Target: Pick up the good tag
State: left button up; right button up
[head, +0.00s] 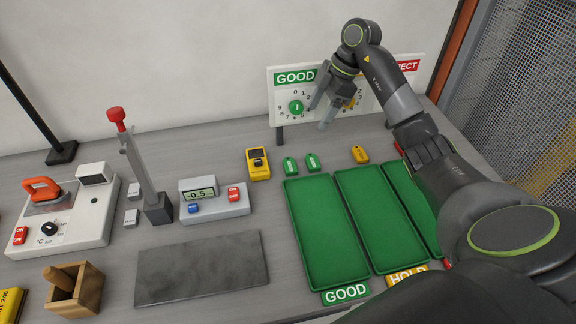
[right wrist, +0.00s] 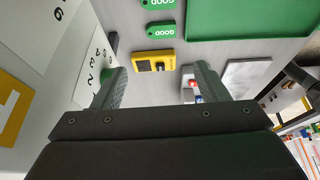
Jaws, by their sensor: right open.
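Two small green GOOD tags lie side by side on the bench, the left one (head: 290,165) and the right one (head: 312,162), just behind the green trays. Both show in the right wrist view, one whole (right wrist: 160,29) and one cut by the top edge (right wrist: 160,3). My right gripper (head: 322,112) is open and empty, above the bench in front of the dial sign board and behind the tags. In the right wrist view its fingers (right wrist: 155,80) are wide apart with nothing between them. My left gripper is not in view.
A yellow tag (head: 360,155) lies right of the green tags, and a yellow meter (head: 258,164) left of them. The GOOD tray (head: 324,240) and HOLD tray (head: 380,225) look empty. The sign board (head: 285,92) stands behind. A red-topped post (head: 140,165) rises at left.

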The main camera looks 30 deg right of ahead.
jog(key=p, duration=0.2)
send_near(291, 164)
jog(key=shift+x, duration=0.75)
jog(key=p+x, duration=0.1)
jog(key=x, duration=0.5)
jog(key=shift+a+f, duration=0.15)
jog(key=shift+f, duration=0.15)
jog(key=c, duration=0.7)
